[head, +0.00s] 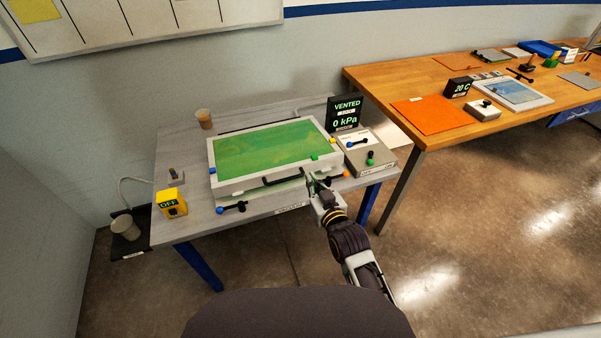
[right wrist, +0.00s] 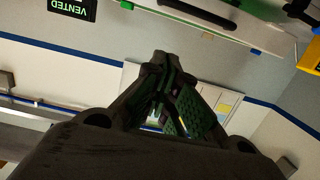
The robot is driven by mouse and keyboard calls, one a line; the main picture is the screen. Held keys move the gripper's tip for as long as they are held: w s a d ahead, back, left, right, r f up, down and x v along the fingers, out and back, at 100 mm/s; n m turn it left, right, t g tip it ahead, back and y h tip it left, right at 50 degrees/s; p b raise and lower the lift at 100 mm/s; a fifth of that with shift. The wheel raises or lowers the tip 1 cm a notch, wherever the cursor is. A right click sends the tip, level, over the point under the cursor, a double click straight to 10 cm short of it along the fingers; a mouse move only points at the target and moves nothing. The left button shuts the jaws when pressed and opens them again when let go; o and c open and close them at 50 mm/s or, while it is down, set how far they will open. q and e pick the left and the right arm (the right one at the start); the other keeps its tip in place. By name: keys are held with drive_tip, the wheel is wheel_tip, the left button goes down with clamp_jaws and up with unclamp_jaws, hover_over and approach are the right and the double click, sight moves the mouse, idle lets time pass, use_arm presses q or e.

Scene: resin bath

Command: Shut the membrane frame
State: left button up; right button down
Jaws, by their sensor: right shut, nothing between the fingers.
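The membrane frame (head: 265,146) is a white-rimmed panel with a green sheet, on the grey table at the left. Its front edge sits above the white base (head: 262,193), with a narrow gap showing between them. A dark handle (head: 283,178) runs along the front edge; it also shows at the top of the right wrist view (right wrist: 197,13). A blue-knobbed latch (head: 232,208) and an orange-knobbed latch (head: 335,177) are at the front. My right gripper (head: 316,182) is shut and empty near the front right corner, right of the handle; contact is unclear. My left gripper is out of view.
A control box (head: 368,157) with blue and green knobs and a display reading VENTED 0 kPa (head: 346,113) stand at the right. A wooden bench (head: 440,90) stands further right.

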drive_tip(key=shift+w, duration=0.2)
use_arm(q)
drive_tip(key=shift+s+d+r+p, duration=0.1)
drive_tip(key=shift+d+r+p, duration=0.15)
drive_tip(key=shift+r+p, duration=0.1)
use_arm(e)
drive_tip(key=w+a+f, duration=0.3)
drive_tip(key=w+f, duration=0.2)
drive_tip(key=w, duration=0.4)
drive_tip(key=shift+w+f, duration=0.15)
drive_tip(key=shift+f, duration=0.2)
idle(0.5)
